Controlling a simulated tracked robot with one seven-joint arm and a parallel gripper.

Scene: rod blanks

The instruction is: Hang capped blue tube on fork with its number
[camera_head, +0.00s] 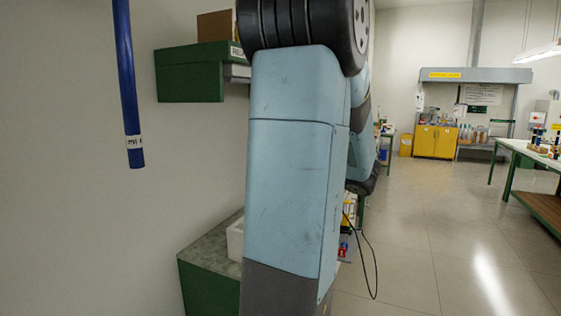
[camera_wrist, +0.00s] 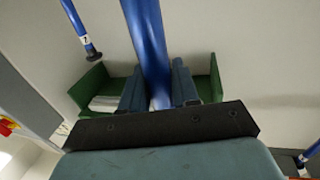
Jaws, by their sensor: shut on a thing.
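In the wrist view my gripper (camera_wrist: 158,88) is shut on a thick blue tube (camera_wrist: 146,38), with one dark finger on each side of it. The tube's upper part runs out of the picture, so its cap and number cannot be seen. A second blue tube (camera_wrist: 78,22) at the upper left has a white label, seemingly with a 2, and a dark end. A third blue tube (camera_wrist: 311,152) shows at the lower right edge. In the head view a blue tube (camera_head: 125,75) hangs at the left with a small white label near its lower end. No fork is clearly visible.
A green shelf (camera_head: 188,80) with a brown board stands on the wall behind my arm; a green shelf (camera_wrist: 90,84) also shows behind my fingers. A grey-topped green bench (camera_head: 200,250) with a white bin (camera_head: 236,238) is below.

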